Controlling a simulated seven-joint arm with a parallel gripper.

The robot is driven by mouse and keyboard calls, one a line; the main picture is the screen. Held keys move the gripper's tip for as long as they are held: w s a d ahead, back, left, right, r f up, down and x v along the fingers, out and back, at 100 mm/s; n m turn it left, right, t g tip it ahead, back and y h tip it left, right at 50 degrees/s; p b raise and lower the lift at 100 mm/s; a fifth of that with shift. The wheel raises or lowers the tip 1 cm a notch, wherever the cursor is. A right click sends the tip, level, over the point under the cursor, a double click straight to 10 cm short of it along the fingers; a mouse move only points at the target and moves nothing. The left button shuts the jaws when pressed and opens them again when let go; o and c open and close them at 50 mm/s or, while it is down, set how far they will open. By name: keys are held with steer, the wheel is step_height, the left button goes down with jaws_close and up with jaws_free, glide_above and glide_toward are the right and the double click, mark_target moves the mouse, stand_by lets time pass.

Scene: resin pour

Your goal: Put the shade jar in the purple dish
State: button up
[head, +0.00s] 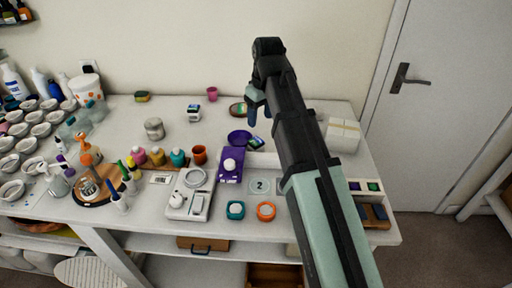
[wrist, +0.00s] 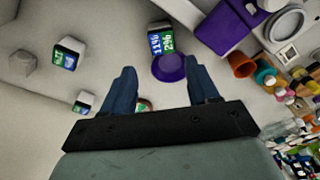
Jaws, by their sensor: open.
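The purple dish (head: 240,137) sits on the table's back half, left of my arm. In the wrist view it (wrist: 168,68) shows between my fingertips, beyond them. My gripper (head: 254,108) is open and empty, above the table near the back wall; its two blue fingers (wrist: 162,82) are spread. No jar is plainly marked as the shade jar. Candidates are the teal jar (head: 236,210) and the orange-rimmed jar (head: 266,211) at the front edge, and small pink (head: 138,156), yellow (head: 157,156) and teal (head: 178,158) pots at centre-left.
A small box with a lit face (head: 256,142) stands against or very close to the dish. A white box (head: 342,135) is right of my arm. Clear table lies left of the dish.

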mark_target(256, 141)
steer(key=shift+w+a+f, duration=0.2)
steer(key=shift+a+f, duration=0.05)
steer(key=shift+f, duration=2)
steer(key=shift+w+a+f, duration=0.2)
steer(key=shift+a+f, duration=0.1)
steer(key=shift+f, duration=1.95)
steer(key=shift+w+a+f, duration=0.2)
steer(key=shift+a+f, duration=0.05)
steer(key=shift+f, duration=2)
steer(key=c, duration=0.9)
steer(key=shift+r, duration=0.1)
step_height(256, 141, up, 9)
steer(key=shift+r, duration=0.4)
